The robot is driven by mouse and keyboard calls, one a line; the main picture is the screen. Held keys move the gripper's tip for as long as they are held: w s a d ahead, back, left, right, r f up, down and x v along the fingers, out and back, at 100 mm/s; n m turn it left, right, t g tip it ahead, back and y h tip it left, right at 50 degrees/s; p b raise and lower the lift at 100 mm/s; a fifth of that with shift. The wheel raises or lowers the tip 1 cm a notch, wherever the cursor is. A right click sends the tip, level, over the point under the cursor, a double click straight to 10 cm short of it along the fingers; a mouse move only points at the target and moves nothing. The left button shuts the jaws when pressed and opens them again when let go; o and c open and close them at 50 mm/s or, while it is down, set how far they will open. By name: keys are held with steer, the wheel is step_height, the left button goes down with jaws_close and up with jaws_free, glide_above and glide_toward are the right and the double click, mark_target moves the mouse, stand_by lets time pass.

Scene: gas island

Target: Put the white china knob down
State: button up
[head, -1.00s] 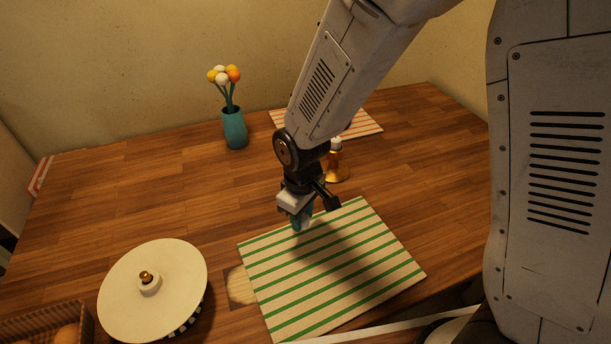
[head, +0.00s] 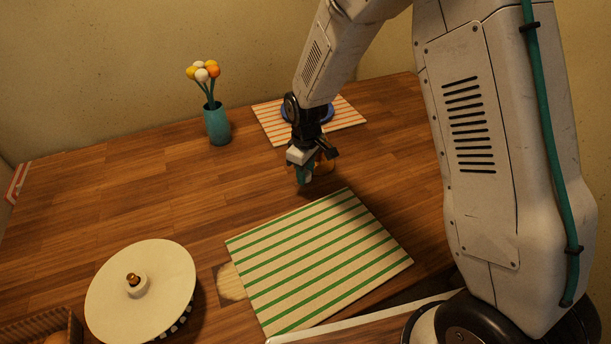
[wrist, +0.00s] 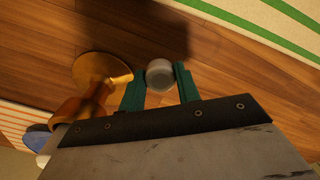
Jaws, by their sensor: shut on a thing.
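The white china knob (wrist: 160,74) shows in the wrist view as a small round pale piece between the two teal fingertips. My gripper (wrist: 159,85) is shut on it. In the head view my gripper (head: 305,177) hangs over the bare wood of the table, just beyond the far edge of the green-striped mat. The knob is a small pale spot (head: 308,178) there, mostly hidden by the fingers. I cannot tell whether it touches the wood.
The green-striped mat (head: 318,262) lies in front. A brass-based object (wrist: 92,72) stands close beside my gripper. An orange-striped mat (head: 348,117) with a blue plate (head: 322,112) lies behind. A teal flower vase (head: 217,125) and a white-lidded container (head: 150,300) stand left.

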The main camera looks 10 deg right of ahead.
steer(key=shift+f, duration=0.9)
steer(key=o, duration=1)
steer(key=shift+f, duration=0.15)
